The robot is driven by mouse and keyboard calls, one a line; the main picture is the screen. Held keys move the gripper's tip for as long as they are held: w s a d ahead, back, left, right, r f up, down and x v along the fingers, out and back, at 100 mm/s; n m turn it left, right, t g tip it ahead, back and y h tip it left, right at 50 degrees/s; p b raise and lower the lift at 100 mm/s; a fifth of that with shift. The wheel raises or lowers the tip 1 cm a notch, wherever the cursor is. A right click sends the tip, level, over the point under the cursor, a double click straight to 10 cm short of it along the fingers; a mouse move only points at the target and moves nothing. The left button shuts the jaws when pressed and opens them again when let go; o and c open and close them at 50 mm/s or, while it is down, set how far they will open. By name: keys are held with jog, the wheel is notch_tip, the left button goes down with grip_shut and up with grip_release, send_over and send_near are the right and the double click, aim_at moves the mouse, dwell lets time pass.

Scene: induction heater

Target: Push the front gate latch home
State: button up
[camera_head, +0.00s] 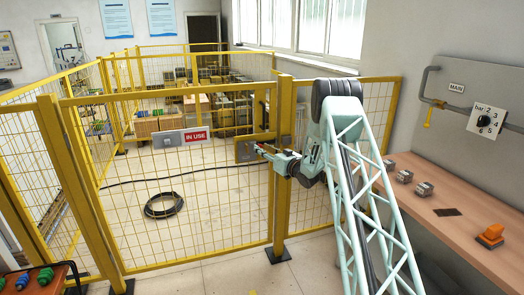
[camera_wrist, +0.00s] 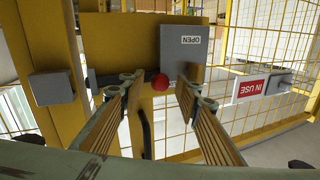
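The yellow mesh front gate (camera_head: 190,215) stands across the middle of the head view. Its latch plate (camera_head: 243,150) is at the gate's right edge, partly behind my gripper (camera_head: 264,150). In the wrist view, the latch has a grey box (camera_wrist: 184,52) with an upside-down OPEN label, a dark bar and a red knob (camera_wrist: 160,83). A grey block (camera_wrist: 52,87) sits on the yellow post (camera_wrist: 42,45) to the left, seemingly apart from the bar's end. My gripper (camera_wrist: 158,92) is open, its fingers either side of the knob; I cannot tell if they touch it.
An IN USE sign (camera_head: 196,136) hangs on the gate. A wooden bench (camera_head: 450,220) with small metal parts and an orange item (camera_head: 491,236) stands at right, below a panel with a dial (camera_head: 487,119). A coiled black hose (camera_head: 164,205) lies behind the gate.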

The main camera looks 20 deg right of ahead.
aim_at(268, 143)
jog(key=shift+w, duration=0.35)
jog(key=shift+a, duration=0.1)
jog(key=shift+c, duration=0.9)
grip_shut()
jog(key=d, duration=0.6)
jog(key=shift+s+d, duration=0.15)
jog(key=shift+s, duration=0.25)
jog(key=shift+c, duration=1.1)
grip_release()
jog(key=o, duration=0.4)
jog(key=shift+s+d, duration=0.1)
jog(key=shift+d, duration=0.15)
jog(key=shift+a, duration=0.1)
